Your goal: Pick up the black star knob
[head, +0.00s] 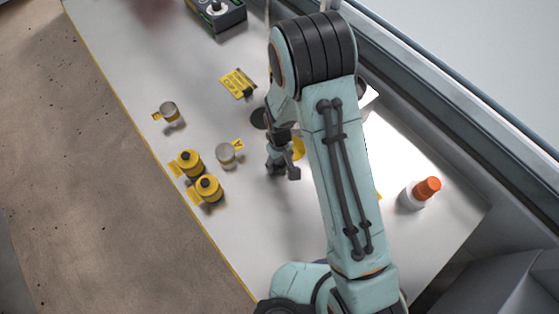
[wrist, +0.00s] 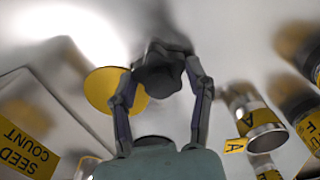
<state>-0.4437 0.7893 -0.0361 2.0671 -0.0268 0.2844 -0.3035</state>
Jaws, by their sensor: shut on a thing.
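The black star knob (wrist: 160,72) is between the two fingers of my gripper (wrist: 160,85) in the wrist view. Both fingers touch its sides, and a dark shadow or reflection lies beyond it on the white surface. In the head view my gripper (head: 283,170) is over the middle of the table, pointing down. The knob is too small and too hidden by the fingers to make out there. A yellow disc (wrist: 103,88) lies just left of the knob in the wrist view, partly behind the left finger.
A yellow card (head: 238,83) lies behind. A box (head: 217,13) stands at the back.

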